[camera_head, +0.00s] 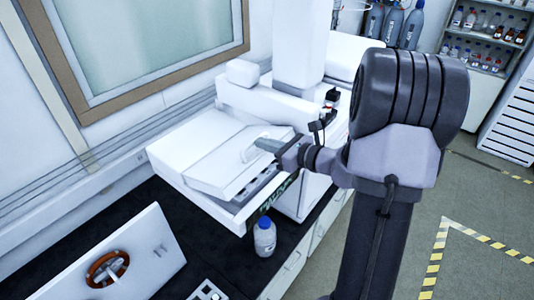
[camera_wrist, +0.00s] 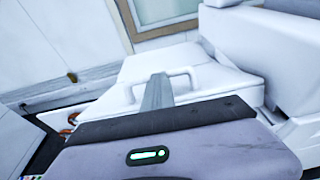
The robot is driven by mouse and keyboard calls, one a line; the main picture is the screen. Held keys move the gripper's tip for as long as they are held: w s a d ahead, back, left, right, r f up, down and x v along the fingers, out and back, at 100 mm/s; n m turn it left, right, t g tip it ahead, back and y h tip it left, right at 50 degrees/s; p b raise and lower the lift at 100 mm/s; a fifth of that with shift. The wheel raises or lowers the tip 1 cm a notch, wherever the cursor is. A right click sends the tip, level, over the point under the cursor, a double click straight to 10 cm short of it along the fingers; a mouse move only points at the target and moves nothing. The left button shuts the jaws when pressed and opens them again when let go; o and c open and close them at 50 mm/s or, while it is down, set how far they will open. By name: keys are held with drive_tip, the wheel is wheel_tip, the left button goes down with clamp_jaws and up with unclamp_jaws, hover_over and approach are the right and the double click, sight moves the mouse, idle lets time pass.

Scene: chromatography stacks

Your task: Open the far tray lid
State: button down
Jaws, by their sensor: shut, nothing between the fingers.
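The white tray (camera_head: 215,207) sticks out from the white instrument over the dark bench. Its white lid (camera_head: 195,160) lies over the left part of the tray, and grey slots show along the right side, below the lid's edge. I cannot tell how far the lid is tilted. The lid also shows in the wrist view (camera_wrist: 128,97), with a white loop handle (camera_wrist: 182,72). My gripper (camera_head: 260,143) is shut and empty, its tips at the handle. In the wrist view the fingers (camera_wrist: 157,80) reach the handle's bar; touching is not clear.
White instrument housing (camera_head: 262,103) rises just behind the tray. A blue-capped bottle (camera_head: 265,238) stands on the bench below the tray's front corner. A white panel with a brown ring (camera_head: 107,268) is at lower left. Open floor lies to the right.

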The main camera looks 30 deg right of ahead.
drive_tip(key=w+a+r+p, duration=0.1)
drive_tip(key=w+a+r, duration=0.1)
drive_tip(key=w+r, duration=0.3)
drive_tip(key=w+a+r+p, duration=0.2)
drive_tip(key=w+r, duration=0.3)
drive_tip(key=w, duration=0.4)
drive_tip(key=shift+a, duration=0.45)
drive_tip(key=shift+d+r, duration=0.1)
drive_tip(key=shift+r, duration=0.05)
